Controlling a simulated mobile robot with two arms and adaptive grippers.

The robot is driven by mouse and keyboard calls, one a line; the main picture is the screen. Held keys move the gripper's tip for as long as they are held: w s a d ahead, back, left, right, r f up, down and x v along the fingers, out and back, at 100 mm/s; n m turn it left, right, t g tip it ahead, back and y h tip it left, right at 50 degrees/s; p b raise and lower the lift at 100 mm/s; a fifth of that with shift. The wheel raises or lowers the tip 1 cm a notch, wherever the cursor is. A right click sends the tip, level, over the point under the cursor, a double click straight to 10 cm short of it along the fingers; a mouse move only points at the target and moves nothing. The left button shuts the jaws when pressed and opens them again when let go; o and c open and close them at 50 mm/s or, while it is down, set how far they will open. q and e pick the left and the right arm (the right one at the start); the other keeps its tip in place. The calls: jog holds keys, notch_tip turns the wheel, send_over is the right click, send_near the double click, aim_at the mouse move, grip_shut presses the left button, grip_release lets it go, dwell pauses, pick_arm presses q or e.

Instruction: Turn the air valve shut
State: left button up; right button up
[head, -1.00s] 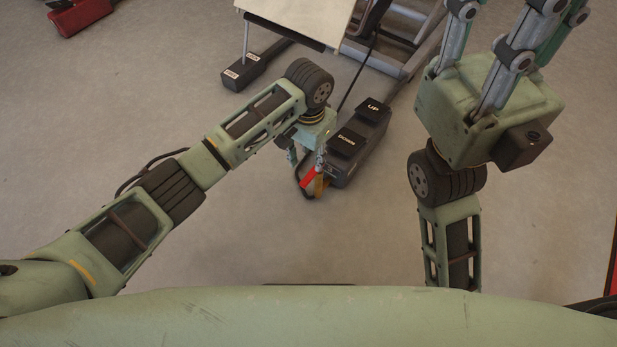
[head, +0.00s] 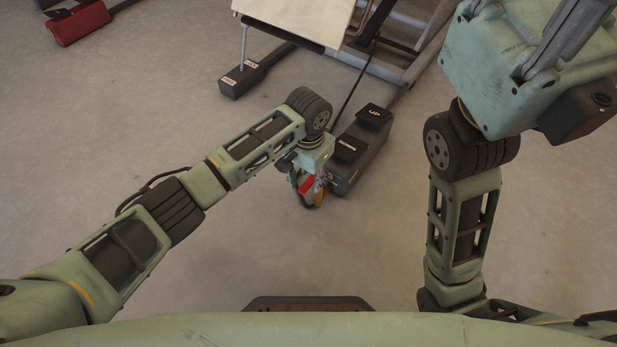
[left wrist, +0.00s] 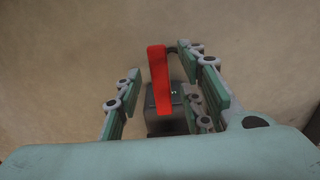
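The air valve has a red lever handle (head: 306,184), seen by the near end of the black foot pedal unit (head: 357,150). A brass-coloured part shows beside it, partly hidden. My left gripper (head: 306,184) is over the valve with its fingers pointing down. In the left wrist view the red handle (left wrist: 159,80) stands between the spread fingers of the left gripper (left wrist: 168,92), with gaps on both sides. A dark block lies under the handle. My right gripper (head: 580,40) is at the top right, its fingertips outside the picture.
The pedal unit carries UP and DOWN pedals, and a dark cable or rod runs up from it to the lift (head: 400,45). A pale lift plate (head: 300,20) is at the top. A red box (head: 80,22) lies at the far left. The floor around is mostly clear.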

pick_arm(q)
grip_shut()
dwell(0.5)
